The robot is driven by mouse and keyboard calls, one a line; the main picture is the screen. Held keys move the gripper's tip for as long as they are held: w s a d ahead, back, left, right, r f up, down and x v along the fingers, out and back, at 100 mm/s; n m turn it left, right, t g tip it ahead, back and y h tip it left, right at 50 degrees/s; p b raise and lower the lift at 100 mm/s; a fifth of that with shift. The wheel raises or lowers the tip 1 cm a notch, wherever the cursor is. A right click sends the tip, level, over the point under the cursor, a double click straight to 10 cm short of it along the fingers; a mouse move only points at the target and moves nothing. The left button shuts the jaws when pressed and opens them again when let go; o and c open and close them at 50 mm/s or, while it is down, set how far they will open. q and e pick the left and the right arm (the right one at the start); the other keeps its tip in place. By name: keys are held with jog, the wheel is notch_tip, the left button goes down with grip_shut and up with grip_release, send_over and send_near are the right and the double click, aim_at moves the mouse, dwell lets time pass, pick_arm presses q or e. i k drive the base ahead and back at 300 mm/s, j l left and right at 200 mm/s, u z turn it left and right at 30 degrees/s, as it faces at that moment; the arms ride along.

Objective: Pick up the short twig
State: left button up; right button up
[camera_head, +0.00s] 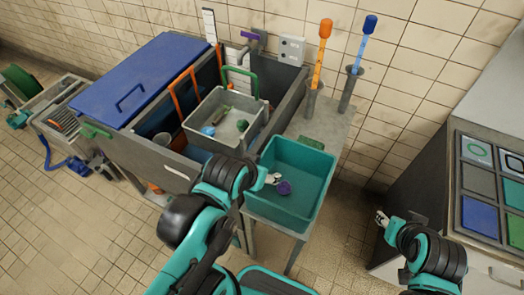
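A small brownish-green stick-like piece (220,116) lies in the grey basket (254,131). It may be the short twig, but it is too small to be sure. A blue ball (208,130) and a green ball (242,125) lie near it. My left gripper (273,179) is over the teal bin (318,163), right of and below the basket, close beside a purple object (284,188). Whether its fingers are open or shut, or touch that object, is unclear. My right gripper (381,218) is away from both containers, in front of the panelled cabinet, with its fingertips apart and nothing visible between them.
The grey basket with its green handle (239,69) stands in a dark tank beside a blue lid (137,82). Orange (325,29) and blue (370,24) topped tools stand upright at the back. A cabinet with coloured panels (479,217) is at right.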

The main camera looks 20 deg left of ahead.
aim_at(224, 110)
jog(key=j, duration=1.85)
jog(key=j+z, duration=0.05)
